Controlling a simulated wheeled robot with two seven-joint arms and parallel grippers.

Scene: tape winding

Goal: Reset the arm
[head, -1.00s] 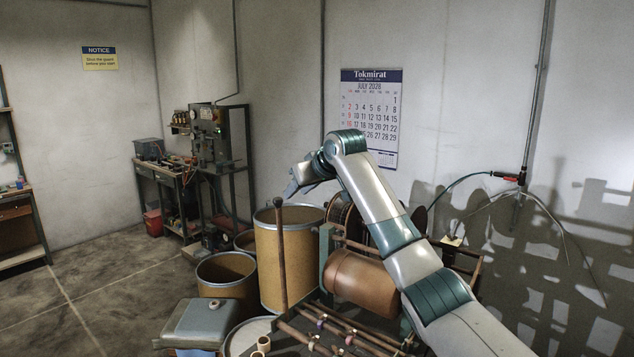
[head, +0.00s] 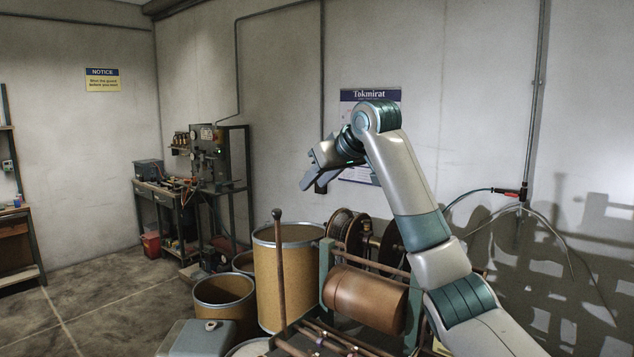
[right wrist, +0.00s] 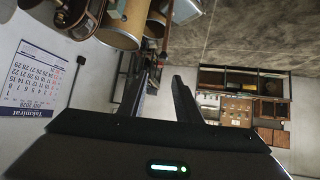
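My right arm comes in from the lower right of the head view and is raised and bent. Its gripper (head: 312,178) hangs in the air above the winding machine and left of the wall calendar. In the right wrist view the two dark fingers (right wrist: 160,95) stand apart with nothing between them, so the gripper is open and empty. The winding machine with its brown roller (head: 365,298) is below the arm. My left gripper is in neither view.
A tall fibre drum (head: 285,280) and a shorter open drum (head: 225,300) stand left of the machine. A calendar (head: 370,95) hangs on the wall behind the arm. A workbench (head: 165,190) stands at the back left. The floor at left is clear.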

